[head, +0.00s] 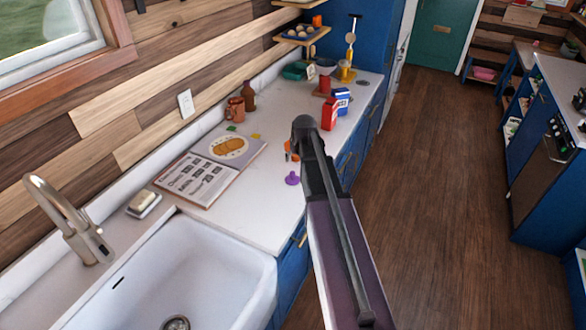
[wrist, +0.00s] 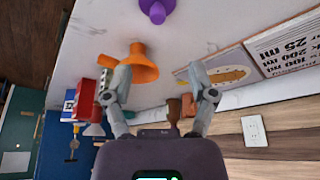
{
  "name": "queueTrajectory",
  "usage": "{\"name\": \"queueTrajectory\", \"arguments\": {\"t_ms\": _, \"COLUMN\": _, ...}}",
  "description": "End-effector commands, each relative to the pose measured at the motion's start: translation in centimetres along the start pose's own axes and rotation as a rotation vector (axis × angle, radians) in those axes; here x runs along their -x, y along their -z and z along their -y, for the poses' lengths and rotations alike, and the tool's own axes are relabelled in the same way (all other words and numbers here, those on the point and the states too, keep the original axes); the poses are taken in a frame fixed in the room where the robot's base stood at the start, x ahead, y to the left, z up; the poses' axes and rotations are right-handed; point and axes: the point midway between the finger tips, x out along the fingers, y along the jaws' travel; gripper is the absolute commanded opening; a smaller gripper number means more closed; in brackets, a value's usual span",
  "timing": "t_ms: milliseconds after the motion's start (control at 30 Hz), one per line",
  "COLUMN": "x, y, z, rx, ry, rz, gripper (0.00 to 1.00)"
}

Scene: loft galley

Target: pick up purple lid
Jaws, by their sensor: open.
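The purple lid (head: 292,179) lies on the white counter near its front edge, just left of my arm in the head view. It has a raised knob. In the wrist view the purple lid (wrist: 157,10) is at the top edge, partly cut off. My gripper (wrist: 160,78) is open, its two fingers spread with nothing held between them. The lid is beyond the fingertips, apart from them. In the head view my arm hides the fingers.
An orange funnel-like object (wrist: 140,66) stands beside the left finger in the wrist view. An open cookbook (head: 197,180) lies left of the lid. A red box (head: 329,114) and a blue box (head: 342,100) stand farther back. The sink (head: 190,270) is in front.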

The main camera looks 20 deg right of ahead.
Motion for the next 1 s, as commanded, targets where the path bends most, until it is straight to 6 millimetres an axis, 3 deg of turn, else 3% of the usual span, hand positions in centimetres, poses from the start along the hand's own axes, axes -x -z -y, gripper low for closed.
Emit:
{"name": "queueTrajectory", "arguments": {"t_ms": 567, "x": -0.3, "y": 0.1, "z": -1.3, "rx": -0.013, "ry": -0.007, "rz": -0.006, "gripper": 0.73}}
{"name": "queueTrajectory", "arguments": {"t_ms": 1000, "x": -3.7, "y": 0.1, "z": -1.4, "rx": -0.014, "ry": -0.007, "rz": -0.006, "gripper": 0.73}}
